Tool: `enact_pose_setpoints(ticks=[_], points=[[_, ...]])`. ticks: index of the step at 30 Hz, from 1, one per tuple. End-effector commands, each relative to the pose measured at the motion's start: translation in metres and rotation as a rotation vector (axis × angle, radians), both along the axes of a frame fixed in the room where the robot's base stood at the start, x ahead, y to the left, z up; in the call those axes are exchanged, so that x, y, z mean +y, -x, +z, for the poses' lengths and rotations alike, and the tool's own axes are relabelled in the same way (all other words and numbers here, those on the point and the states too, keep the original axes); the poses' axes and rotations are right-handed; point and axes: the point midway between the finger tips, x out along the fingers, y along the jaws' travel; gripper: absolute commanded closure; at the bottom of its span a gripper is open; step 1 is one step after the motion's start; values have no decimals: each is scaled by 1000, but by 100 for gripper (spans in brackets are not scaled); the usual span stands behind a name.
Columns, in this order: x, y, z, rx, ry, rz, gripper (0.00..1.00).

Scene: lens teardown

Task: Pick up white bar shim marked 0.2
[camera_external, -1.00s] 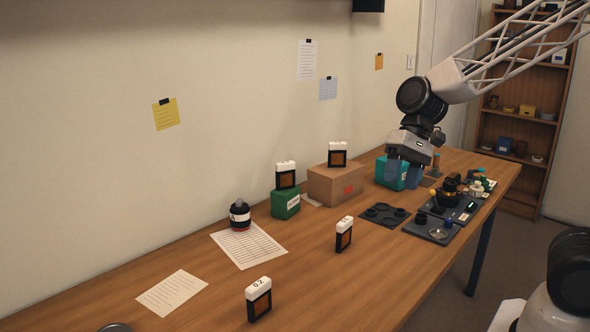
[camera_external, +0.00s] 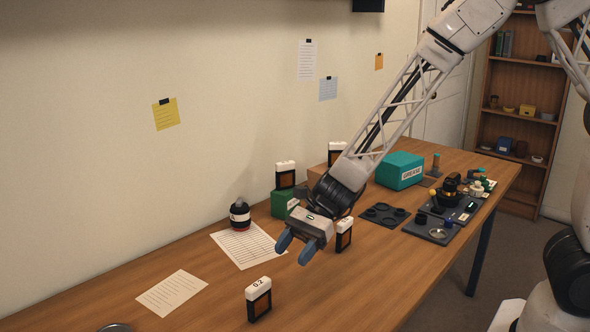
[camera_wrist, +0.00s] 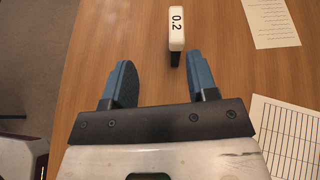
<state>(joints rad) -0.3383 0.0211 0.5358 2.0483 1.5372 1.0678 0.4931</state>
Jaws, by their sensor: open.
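The white bar shim marked 0.2 (camera_external: 258,285) is the white top of a dark upright block with a brown face, standing on the table near the front. In the wrist view the white bar (camera_wrist: 176,27) shows its 0.2 mark, ahead of my fingertips and nearer the right finger. My gripper (camera_external: 294,250) is open and empty, with blue fingers pointing down above the table. It is behind and above the 0.2 block, apart from it. It also shows in the wrist view (camera_wrist: 159,78).
Similar white-topped blocks stand behind my gripper, one on the table (camera_external: 344,236) and one on a green box (camera_external: 283,203). Another sheet (camera_external: 171,293) lies left. Table around the 0.2 block is clear.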

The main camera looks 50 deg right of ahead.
Motion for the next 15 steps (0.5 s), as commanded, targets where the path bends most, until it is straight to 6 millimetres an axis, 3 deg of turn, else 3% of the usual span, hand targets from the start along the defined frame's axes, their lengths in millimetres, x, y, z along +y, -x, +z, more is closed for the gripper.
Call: enact_pose_setpoints(ticks=[6,15], points=[[21,-12,-26,88,-38,-72,47],[24,-14,-29,103,-45,-88,47]])
